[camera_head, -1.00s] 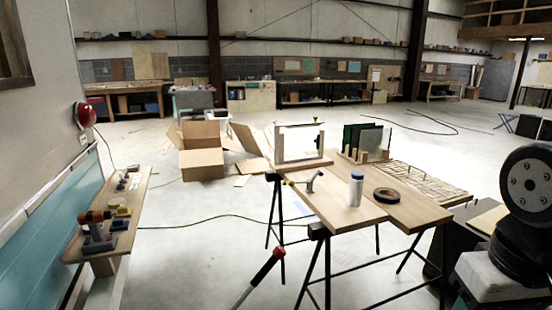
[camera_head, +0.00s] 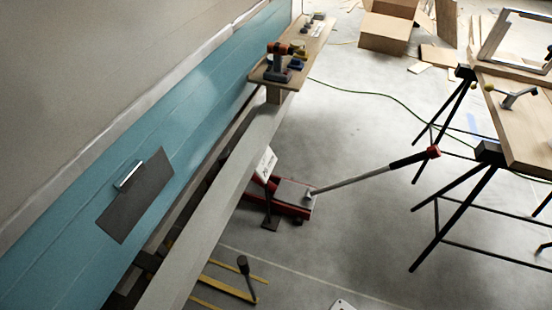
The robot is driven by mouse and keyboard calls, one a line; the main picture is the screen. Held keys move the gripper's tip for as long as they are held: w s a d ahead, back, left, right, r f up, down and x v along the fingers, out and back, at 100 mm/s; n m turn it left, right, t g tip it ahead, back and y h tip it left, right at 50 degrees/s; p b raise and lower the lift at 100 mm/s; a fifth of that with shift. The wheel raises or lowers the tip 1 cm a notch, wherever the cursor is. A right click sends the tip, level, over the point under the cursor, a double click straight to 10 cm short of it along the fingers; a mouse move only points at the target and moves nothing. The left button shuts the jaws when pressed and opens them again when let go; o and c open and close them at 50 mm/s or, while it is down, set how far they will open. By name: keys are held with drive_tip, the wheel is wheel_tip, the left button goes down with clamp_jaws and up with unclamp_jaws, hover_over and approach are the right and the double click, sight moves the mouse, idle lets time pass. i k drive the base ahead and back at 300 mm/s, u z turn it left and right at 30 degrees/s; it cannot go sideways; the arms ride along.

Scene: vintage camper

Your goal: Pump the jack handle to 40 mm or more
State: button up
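A red floor jack (camera_head: 291,208) sits on the concrete floor beside the camper's lower side. Its jack handle (camera_head: 367,173) is a grey bar that rises to the right from the jack. The handle ends in a black grip with a red tip (camera_head: 433,152), close to the legs of a sawhorse. A white card with dark markings (camera_head: 265,162) stands at the jack's left end. Part of the jack is hidden behind the camper's pale sill. My gripper is not in view.
The teal camper wall (camera_head: 215,85) and its pale sill (camera_head: 215,215) run along the left. A wooden shelf (camera_head: 312,40) holds a drill. A worktable (camera_head: 525,125) on black trestles stands right. Yellow floor strips (camera_head: 230,288) lie in front. Floor between jack and trestles is mostly clear.

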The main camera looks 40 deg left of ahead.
sight(422, 156)
drive_tip(key=u, duration=0.1)
drive_tip(key=i, duration=0.9)
